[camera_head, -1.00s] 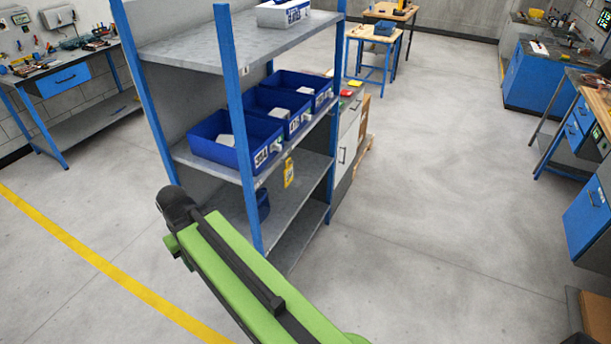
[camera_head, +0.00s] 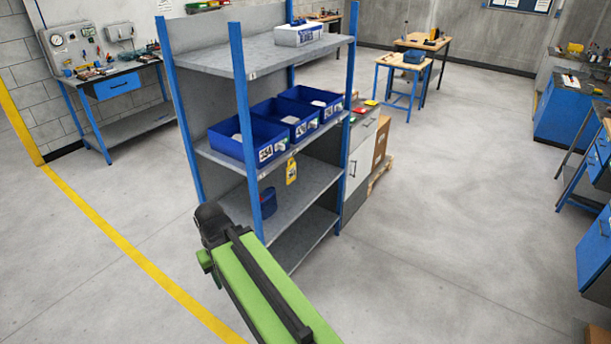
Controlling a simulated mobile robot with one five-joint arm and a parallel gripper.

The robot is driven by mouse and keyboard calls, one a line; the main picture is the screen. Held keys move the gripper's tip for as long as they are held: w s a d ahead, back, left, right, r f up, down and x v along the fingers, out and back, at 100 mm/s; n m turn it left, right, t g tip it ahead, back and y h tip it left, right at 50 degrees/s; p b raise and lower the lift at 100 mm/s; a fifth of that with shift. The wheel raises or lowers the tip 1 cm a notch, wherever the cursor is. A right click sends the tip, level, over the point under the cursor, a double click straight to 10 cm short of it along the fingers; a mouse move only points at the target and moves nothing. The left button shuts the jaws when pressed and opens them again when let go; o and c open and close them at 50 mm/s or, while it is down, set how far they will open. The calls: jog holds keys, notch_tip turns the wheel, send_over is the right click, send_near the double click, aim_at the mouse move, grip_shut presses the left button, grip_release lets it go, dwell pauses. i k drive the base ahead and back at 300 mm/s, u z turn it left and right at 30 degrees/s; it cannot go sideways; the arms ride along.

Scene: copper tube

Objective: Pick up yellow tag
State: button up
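The yellow tag (camera_head: 291,171) hangs from the front edge of the middle shelf, below the blue bins. It has dark markings too small to read. My green and black arm reaches up from the bottom of the view toward the shelf's near left post, left of and below the tag. The dark end of the arm is in view, but no gripper fingers can be made out. The tag hangs free, apart from the arm.
The blue-posted grey shelf unit (camera_head: 285,192) holds a row of blue bins (camera_head: 250,145) and a white box (camera_head: 298,36) on top. A round blue container (camera_head: 268,201) sits on a lower shelf. A cabinet (camera_head: 360,150) stands behind.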

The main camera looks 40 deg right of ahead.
aim_at(291, 174)
jog(key=u, duration=0.15)
jog(key=i, duration=0.9)
jog(key=z, duration=0.1)
